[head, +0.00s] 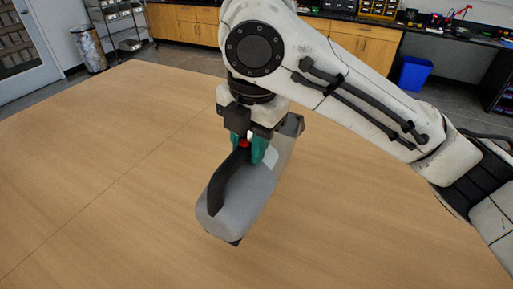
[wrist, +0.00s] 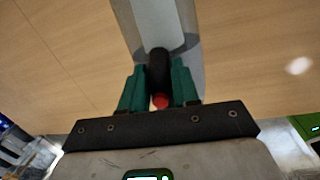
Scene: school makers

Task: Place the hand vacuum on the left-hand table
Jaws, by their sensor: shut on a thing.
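The hand vacuum (head: 237,208) is grey with a dark handle and a red button. My gripper (head: 251,150) has its green fingers shut on the handle from above, near the red button. In the wrist view, the fingers of my gripper (wrist: 160,92) press on both sides of the dark handle, and the grey body of the hand vacuum (wrist: 158,20) extends beyond. The vacuum is over the wooden table (head: 110,150). I cannot tell whether its underside touches the tabletop.
The table is bare around the vacuum, with wide free room to the left. Beyond it stand a metal bin (head: 88,48), a shelf rack (head: 122,22), wooden cabinets (head: 185,24) and a blue bin (head: 415,73). A door (head: 25,50) is at the far left.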

